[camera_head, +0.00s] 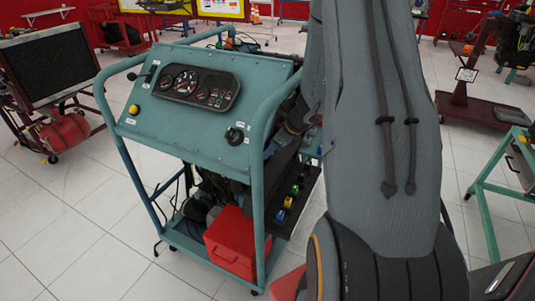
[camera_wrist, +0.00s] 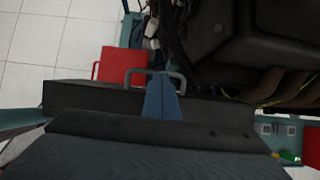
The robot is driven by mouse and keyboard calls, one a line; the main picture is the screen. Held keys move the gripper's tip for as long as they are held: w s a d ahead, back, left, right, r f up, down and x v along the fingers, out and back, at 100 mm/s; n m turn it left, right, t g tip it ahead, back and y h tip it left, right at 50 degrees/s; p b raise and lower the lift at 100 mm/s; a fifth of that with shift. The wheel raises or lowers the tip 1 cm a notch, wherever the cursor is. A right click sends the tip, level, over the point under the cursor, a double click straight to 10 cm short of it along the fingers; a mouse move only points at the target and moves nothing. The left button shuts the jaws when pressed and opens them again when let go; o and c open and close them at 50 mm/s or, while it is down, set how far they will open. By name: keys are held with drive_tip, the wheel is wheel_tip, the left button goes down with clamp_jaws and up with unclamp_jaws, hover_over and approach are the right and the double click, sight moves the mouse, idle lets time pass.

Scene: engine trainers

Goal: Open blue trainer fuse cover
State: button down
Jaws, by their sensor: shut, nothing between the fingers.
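The blue trainer is a teal-blue wheeled frame with a sloped gauge panel (camera_head: 225,100) in the head view. In the wrist view a dark box-like part with a grey U-shaped handle (camera_wrist: 134,72) lies just ahead of my gripper; it may be the fuse cover, but I cannot be sure. My gripper (camera_wrist: 163,80) appears as a blue tapered shape at the handle. It is shut with nothing held. I cannot tell whether it touches the handle. In the head view my arm covers the right of the trainer, and I cannot make out the fingers.
A red box (camera_head: 232,242) sits on the trainer's lower shelf, beside a dark shelf (camera_head: 303,207) with small coloured blocks. A dark engine part (camera_wrist: 225,35) stands close at upper right in the wrist view. Tiled floor (camera_head: 65,215) is clear to the left.

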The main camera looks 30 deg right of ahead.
drive_tip(key=s+d+r, duration=0.2)
drive_tip(key=s+r, duration=0.1)
drive_tip(key=shift+r, duration=0.25)
drive_tip(key=s+d+b, duration=0.1)
drive_tip(key=s+d, duration=0.4)
drive_tip(key=s, duration=0.4)
drive_tip(key=shift+d, duration=0.35)
